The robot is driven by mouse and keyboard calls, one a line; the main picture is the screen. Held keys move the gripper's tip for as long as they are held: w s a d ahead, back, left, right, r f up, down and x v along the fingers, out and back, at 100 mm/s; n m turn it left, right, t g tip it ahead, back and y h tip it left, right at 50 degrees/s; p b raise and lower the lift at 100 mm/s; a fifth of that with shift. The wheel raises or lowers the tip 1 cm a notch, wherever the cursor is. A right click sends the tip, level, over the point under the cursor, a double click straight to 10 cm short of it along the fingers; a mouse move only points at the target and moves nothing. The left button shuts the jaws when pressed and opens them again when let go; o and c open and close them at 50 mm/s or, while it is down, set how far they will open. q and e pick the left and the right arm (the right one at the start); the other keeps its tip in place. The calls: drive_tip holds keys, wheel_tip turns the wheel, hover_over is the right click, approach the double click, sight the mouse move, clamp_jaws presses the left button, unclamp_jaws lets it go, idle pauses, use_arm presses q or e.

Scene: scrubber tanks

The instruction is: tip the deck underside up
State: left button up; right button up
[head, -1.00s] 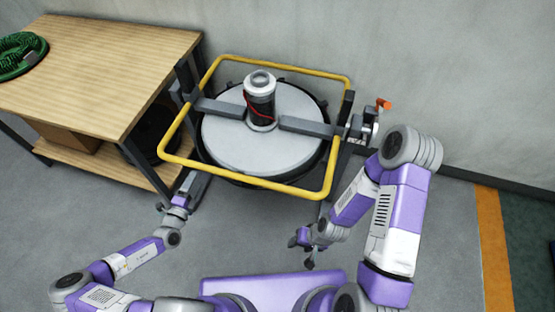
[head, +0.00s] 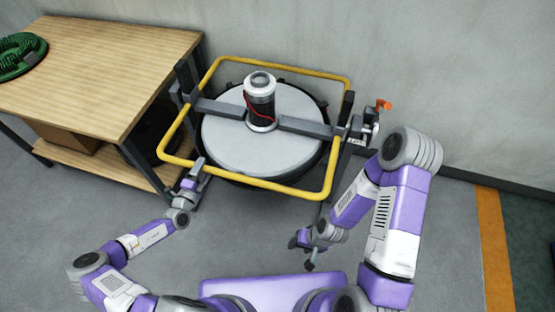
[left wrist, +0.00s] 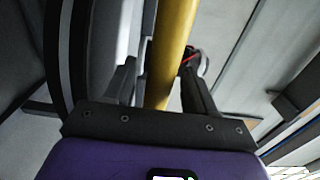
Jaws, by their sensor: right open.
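The deck is a round grey disc (head: 235,150) with a dark rim, lying roughly level inside a yellow tube frame (head: 256,182). A black and silver motor (head: 260,100) stands upright at its middle on a grey crossbar (head: 305,126). My left gripper (head: 198,165) is at the frame's front left part. In the left wrist view its fingers are apart, with the yellow tube (left wrist: 172,50) showing between them and gaps at both sides; I cannot tell whether they touch it. My right gripper (head: 299,241) is open and empty, low in front of the frame.
A wooden bench (head: 95,60) with a green coil (head: 20,55) stands close at the left. A bracket (head: 362,130) with an orange handle (head: 384,104) is at the frame's right. The wall is behind. Floor is free at the right.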

use_arm(q)
drive_tip(key=c, duration=0.9)
wheel_tip(320, 180, down, 7)
drive_tip(key=w+b, duration=0.1)
drive_tip(key=b, duration=0.4)
drive_tip(key=shift+w+d+f+b, duration=0.2)
drive_tip(key=shift+d+b, duration=0.05)
drive_tip(key=shift+b, duration=0.15)
drive_tip(key=shift+r, duration=0.1)
drive_tip(key=shift+w+f, duration=0.1)
drive_tip(key=shift+f, duration=0.1)
drive_tip(key=shift+w+d+f+b, duration=0.1)
drive_tip(key=shift+w+f+b, duration=0.1)
drive_tip(key=shift+f+b, duration=0.4)
drive_tip(key=shift+w+d+f+b, duration=0.1)
drive_tip(key=shift+w+f+b, duration=0.05)
drive_tip(key=shift+f+b, duration=0.4)
drive_tip(key=shift+w+d+f+p, duration=0.1)
drive_tip(key=shift+w+f, duration=0.25)
drive_tip(key=shift+f, duration=0.3)
drive_tip(key=shift+w+d+f+p, duration=0.15)
drive_tip(key=shift+w+f, duration=0.15)
drive_tip(key=shift+f, duration=0.3)
drive_tip(key=shift+w+d+f+p, duration=0.1)
drive_tip(key=shift+w+f, duration=0.25)
drive_tip(key=shift+f, duration=0.3)
